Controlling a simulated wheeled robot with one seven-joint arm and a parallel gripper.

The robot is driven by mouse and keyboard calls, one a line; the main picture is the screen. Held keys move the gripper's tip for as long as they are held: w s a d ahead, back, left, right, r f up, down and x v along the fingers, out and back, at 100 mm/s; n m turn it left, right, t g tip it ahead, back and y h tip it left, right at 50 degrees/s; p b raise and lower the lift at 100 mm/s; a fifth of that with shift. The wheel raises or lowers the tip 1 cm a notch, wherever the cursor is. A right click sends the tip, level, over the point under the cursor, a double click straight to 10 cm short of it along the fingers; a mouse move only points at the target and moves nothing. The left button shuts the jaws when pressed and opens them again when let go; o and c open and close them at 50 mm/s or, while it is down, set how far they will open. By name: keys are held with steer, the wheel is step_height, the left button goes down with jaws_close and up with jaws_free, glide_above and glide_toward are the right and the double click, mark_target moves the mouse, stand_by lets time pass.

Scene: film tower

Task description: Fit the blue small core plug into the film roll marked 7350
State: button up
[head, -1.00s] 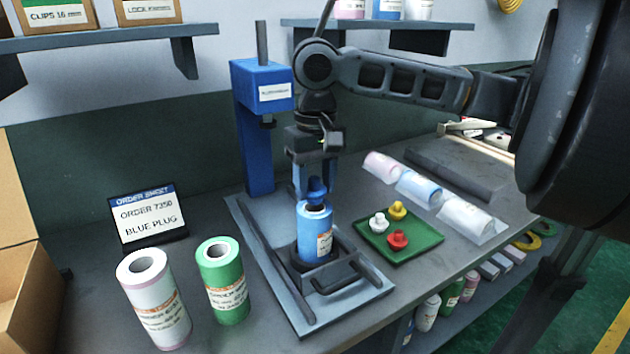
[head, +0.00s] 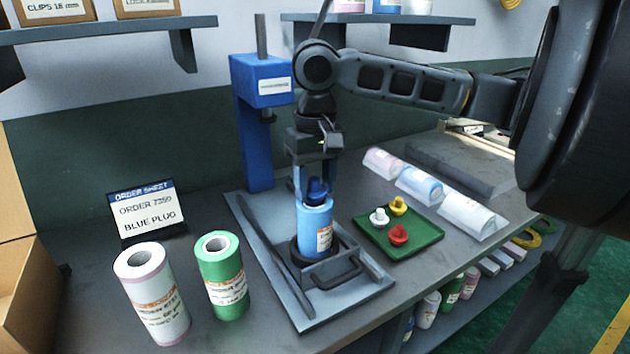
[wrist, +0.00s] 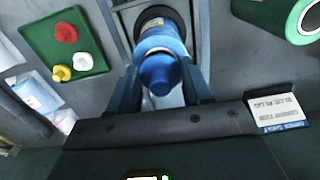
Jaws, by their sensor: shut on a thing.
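The blue plug (head: 317,187) is at the top of the blue film roll (head: 315,226), which stands upright in a dark holder (head: 331,276) on the metal base plate. My gripper (head: 315,182) is above the roll with its fingers shut on the plug. In the wrist view the plug (wrist: 158,73) is between the fingers, in line with the roll (wrist: 160,38) behind it. Whether the plug's stem is inside the core is hidden. The roll's label is too small to read. The order sheet (head: 149,212) reads "ORDER 7350, BLUE PLUG".
A green tray (head: 432,236) at right holds white, yellow and red plugs. White (head: 153,295) and green (head: 222,277) rolls stand at left. A blue press column (head: 253,140) stands behind. Wrapped rolls (head: 420,187) lie at the right, and a cardboard box (head: 20,290) is at far left.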

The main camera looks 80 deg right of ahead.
steer(key=shift+f+b, duration=0.35)
steer(key=shift+f, duration=0.3)
steer(key=o, duration=1.1)
steer(key=shift+r, duration=0.15)
step_height(320, 180, up, 8)
steer(key=shift+f, duration=0.15)
